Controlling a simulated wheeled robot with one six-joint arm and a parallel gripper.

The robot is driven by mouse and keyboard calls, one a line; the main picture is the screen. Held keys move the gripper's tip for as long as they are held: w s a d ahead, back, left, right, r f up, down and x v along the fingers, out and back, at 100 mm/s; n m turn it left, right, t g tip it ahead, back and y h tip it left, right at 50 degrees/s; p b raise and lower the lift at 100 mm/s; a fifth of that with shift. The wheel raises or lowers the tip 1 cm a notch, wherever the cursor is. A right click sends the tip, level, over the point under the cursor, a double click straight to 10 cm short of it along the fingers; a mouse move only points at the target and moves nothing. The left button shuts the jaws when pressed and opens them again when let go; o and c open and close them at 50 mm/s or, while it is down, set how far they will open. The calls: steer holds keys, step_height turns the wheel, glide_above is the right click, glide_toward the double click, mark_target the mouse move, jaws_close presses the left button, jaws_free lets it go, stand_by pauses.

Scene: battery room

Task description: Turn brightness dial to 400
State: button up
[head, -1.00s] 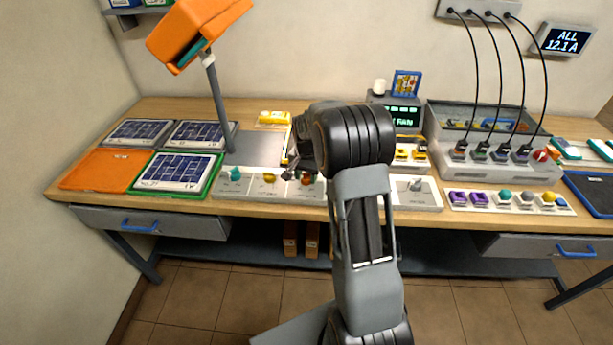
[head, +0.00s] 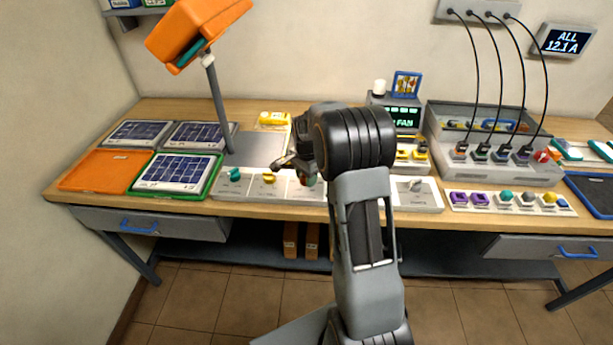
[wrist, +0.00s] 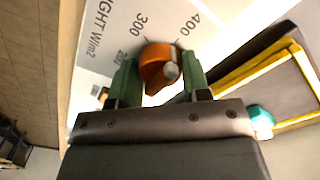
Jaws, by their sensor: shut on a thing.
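My gripper (wrist: 158,78) is shut on the knob, one green fingertip on each side. Which mark the knob points to I cannot tell. In the head view my gripper (head: 304,170) is low over the row of white dial panels, and its dial is mostly hidden by my wrist.
A teal knob (head: 234,174) and a yellow knob (head: 268,178) stand on panels to the left. A lamp (head: 217,100) rises behind them. Solar panels (head: 178,171) lie further left. A grey box with cables (head: 500,165) stands on the right.

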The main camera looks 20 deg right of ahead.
stand_by(0.3)
steer(key=o, duration=0.9)
steer(key=shift+r, duration=0.15)
step_height(320, 180, up, 14)
steer(key=shift+f, duration=0.2)
stand_by(0.3)
steer(key=s+a+n+t, duration=0.1)
steer(key=s+a+n, duration=0.2)
steer(key=s+n, duration=0.2)
steer(key=s+a+f+n+t, duration=0.1)
steer(key=s+a+n, duration=0.3)
steer(key=s, duration=0.5)
steer(key=s+a+n+t, duration=0.1)
steer(key=s+a+n, duration=0.2)
steer(key=s+n, duration=0.3)
steer(key=shift+s+a+f+t, duration=0.2)
steer(key=shift+s, duration=0.35)
steer(key=shift+s+a+f+t, duration=0.2)
steer(key=shift+s, duration=0.3)
